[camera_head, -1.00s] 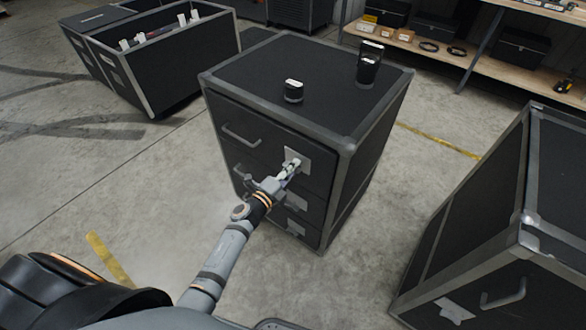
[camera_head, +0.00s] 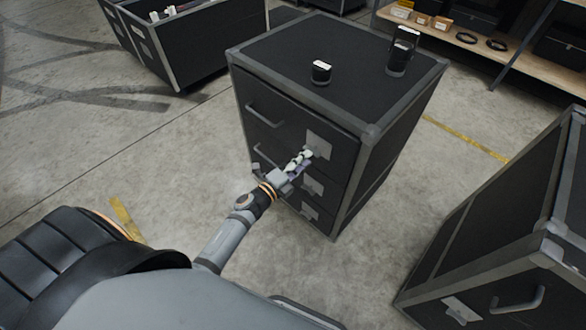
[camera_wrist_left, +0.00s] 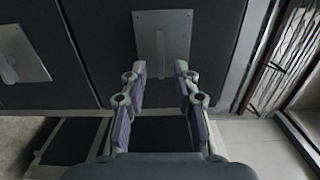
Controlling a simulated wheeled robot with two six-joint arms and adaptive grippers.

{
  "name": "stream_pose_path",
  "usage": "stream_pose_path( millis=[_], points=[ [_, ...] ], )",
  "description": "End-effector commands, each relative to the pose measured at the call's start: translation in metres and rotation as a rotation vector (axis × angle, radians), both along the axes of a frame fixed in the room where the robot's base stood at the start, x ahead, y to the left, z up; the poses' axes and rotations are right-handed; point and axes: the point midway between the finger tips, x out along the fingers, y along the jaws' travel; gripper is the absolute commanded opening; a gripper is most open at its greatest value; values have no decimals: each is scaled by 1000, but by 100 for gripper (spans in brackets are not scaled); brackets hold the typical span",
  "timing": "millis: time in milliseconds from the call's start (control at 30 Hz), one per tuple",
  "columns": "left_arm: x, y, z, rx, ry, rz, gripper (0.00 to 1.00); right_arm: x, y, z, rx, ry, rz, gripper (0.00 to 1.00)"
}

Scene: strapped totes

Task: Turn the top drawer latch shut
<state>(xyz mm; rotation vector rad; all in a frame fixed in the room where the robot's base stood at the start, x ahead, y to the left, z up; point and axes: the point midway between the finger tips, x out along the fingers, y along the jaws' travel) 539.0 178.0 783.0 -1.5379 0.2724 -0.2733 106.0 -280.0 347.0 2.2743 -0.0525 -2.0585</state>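The black cabinet (camera_head: 335,85) with metal edges has a stack of drawers. The top drawer (camera_head: 283,118) carries a bar handle at its left and a pale square latch plate (camera_head: 319,143) at its right. My left gripper (camera_head: 305,157) is in front of that plate and hides its lower part. In the left wrist view the latch plate (camera_wrist_left: 176,22) is ahead, with a narrow lever (camera_wrist_left: 160,50) on it. My left gripper (camera_wrist_left: 163,75) is open there, fingers apart on either side of the lever's line, with nothing between them. My right gripper is out of view.
Lower drawers have their own latch plates (camera_head: 312,186). Two small dark items, a short one (camera_head: 321,71) and a taller one (camera_head: 399,57), stand on the cabinet top. Another black case (camera_head: 510,230) stands at the right, with bare floor between. An open case (camera_head: 195,50) is behind left.

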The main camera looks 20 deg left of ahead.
Motion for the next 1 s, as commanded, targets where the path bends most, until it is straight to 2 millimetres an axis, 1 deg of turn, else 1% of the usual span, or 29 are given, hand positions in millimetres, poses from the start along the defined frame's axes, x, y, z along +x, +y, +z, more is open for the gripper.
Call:
stream_pose_path(
  millis=[33, 100, 200, 333, 500, 900, 967, 1000],
  points=[
    [-13, 5, -2, 2, 3, -2, 30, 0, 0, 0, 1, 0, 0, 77],
    [-29, 10, -1, 2, 3, -2, 30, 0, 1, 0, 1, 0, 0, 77],
    [-47, 17, -1, 2, 3, -2, 30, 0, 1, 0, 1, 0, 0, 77],
    [-62, 22, -1, 2, 2, -1, 30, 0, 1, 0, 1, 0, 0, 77],
    [-67, 24, 0, -1, 0, 0, 30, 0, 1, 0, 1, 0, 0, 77],
    [-67, 24, 0, 0, 0, 0, 30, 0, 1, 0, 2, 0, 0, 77],
    [-67, 25, -2, -6, 7, 4, 30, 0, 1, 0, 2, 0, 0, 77],
    [-67, 28, -8, -19, 28, 15, 30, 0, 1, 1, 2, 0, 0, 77]
  ],
)
